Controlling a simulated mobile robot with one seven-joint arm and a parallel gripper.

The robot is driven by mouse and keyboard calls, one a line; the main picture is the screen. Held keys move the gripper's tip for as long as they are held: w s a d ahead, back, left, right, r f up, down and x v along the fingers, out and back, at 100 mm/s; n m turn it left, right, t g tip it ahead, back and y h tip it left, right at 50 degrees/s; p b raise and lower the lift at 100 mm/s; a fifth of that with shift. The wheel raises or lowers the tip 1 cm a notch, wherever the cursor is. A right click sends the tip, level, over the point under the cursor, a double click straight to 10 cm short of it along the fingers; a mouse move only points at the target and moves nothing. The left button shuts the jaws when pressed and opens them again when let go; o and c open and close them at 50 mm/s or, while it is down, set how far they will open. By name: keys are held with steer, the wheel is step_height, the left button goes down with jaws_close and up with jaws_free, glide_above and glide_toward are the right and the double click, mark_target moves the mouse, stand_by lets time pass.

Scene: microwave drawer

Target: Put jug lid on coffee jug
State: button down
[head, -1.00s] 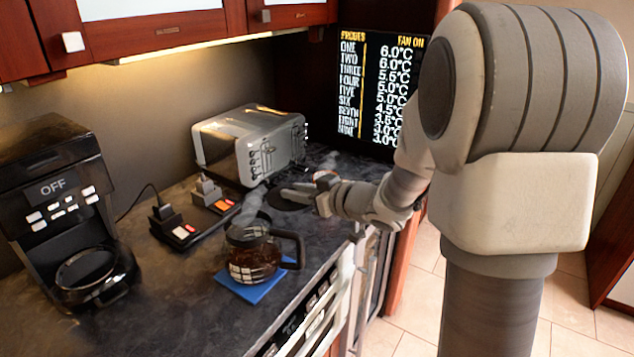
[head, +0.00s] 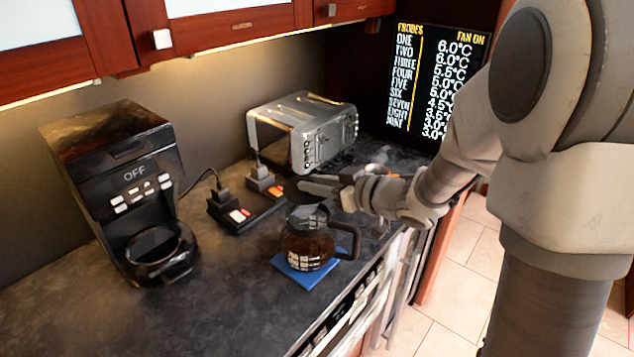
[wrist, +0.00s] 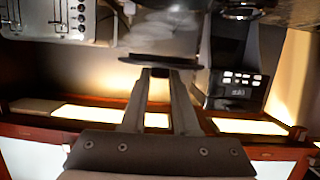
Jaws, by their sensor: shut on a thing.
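The coffee jug (head: 306,249) is glass with dark coffee inside and a black handle on its right. It stands upright on a blue mat (head: 322,279) on the counter. My gripper (head: 334,184) is shut on the jug lid (head: 302,191), a flat black disc. In the head view the lid appears just above the jug's mouth; I cannot tell whether it is straight over it. In the wrist view my gripper's fingers (wrist: 160,85) reach up to the lid (wrist: 160,61), seen edge-on as a dark bar. I cannot make out the jug in the wrist view.
A black coffee machine (head: 110,170) showing OFF stands at the left. A silver toaster (head: 300,132) and plugs on a power strip (head: 245,208) stand behind the jug. A display screen (head: 436,82) is at the back right. Counter at the front left is clear.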

step_height(320, 180, down, 6)
steer(key=b, duration=0.4)
stand_by(0.3)
steer(key=shift+f, duration=0.4)
stand_by(2.4)
steer(key=shift+c, duration=0.6)
jaws_free()
steer(key=shift+r, duration=0.1)
